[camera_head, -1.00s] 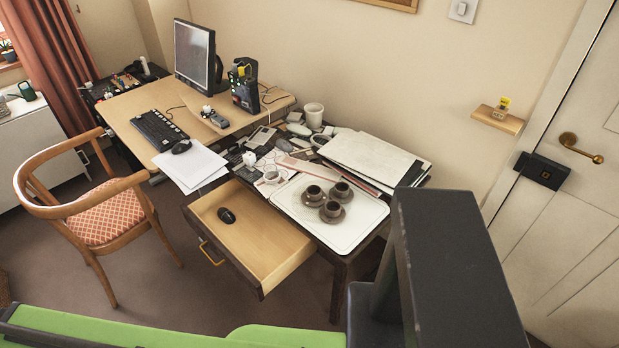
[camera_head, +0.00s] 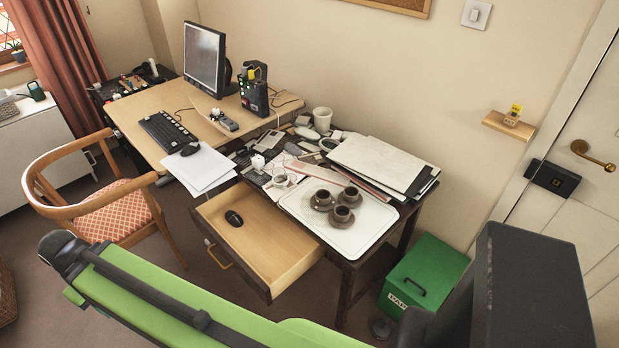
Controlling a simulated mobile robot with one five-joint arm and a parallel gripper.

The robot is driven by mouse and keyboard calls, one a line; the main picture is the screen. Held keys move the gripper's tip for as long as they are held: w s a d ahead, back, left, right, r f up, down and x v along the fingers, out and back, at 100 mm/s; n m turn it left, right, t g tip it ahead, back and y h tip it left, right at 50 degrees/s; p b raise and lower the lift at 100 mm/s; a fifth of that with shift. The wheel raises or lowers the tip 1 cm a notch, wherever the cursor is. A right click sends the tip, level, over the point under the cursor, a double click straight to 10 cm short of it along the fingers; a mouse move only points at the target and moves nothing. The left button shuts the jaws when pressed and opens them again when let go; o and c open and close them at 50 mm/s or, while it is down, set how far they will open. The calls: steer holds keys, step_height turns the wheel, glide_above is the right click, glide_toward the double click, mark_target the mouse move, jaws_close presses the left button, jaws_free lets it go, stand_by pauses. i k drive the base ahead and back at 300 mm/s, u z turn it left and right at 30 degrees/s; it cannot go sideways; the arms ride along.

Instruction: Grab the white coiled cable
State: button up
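A small white ring-like thing (camera_head: 284,180) lies among the clutter on the dark desk, just behind the white tray. It may be the white coiled cable, but it is too small to be sure. My green arm (camera_head: 180,306) crosses the bottom of the view, in front of the open drawer and well apart from the clutter. No gripper fingers show.
An open drawer (camera_head: 290,262) holding a black mouse (camera_head: 234,218) juts out from the desk. A white tray (camera_head: 345,240) carries brown cups. A wooden chair (camera_head: 110,205) stands at left. A green box (camera_head: 424,275) stands on the floor at right.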

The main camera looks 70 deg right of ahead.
mark_target(286, 175)
steer(key=z, duration=0.15)
steer(key=i, duration=1)
steer(key=z, duration=0.1)
